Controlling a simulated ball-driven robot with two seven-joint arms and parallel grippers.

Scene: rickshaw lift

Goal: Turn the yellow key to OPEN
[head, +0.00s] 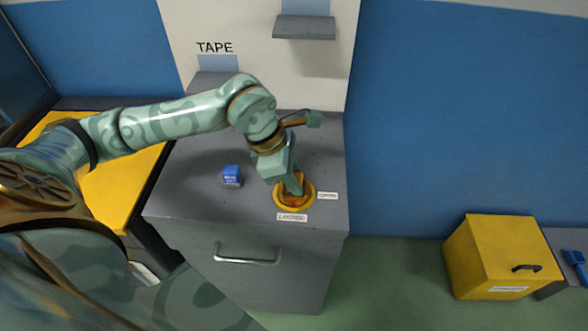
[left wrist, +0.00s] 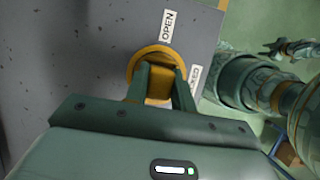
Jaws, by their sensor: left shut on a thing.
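The yellow key (left wrist: 158,90) sits in a round yellow collar (head: 280,203) on the grey cabinet top. My left gripper (head: 295,188) reaches down from above and is shut on the key; in the left wrist view its two fingers (left wrist: 160,84) stand on either side of it. The OPEN label (left wrist: 168,25) lies beside the collar, to its right in the head view (head: 327,196). The LOCKED label (head: 292,217) lies in front of the collar; a finger partly hides it in the left wrist view. Which label the key points to is hidden.
A small blue box (head: 232,176) stands on the cabinet top (head: 185,190), left of the collar. The drawer front has a metal handle (head: 247,260). A grey shelf (head: 304,27) juts from the wall. A yellow box (head: 497,255) stands at the right.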

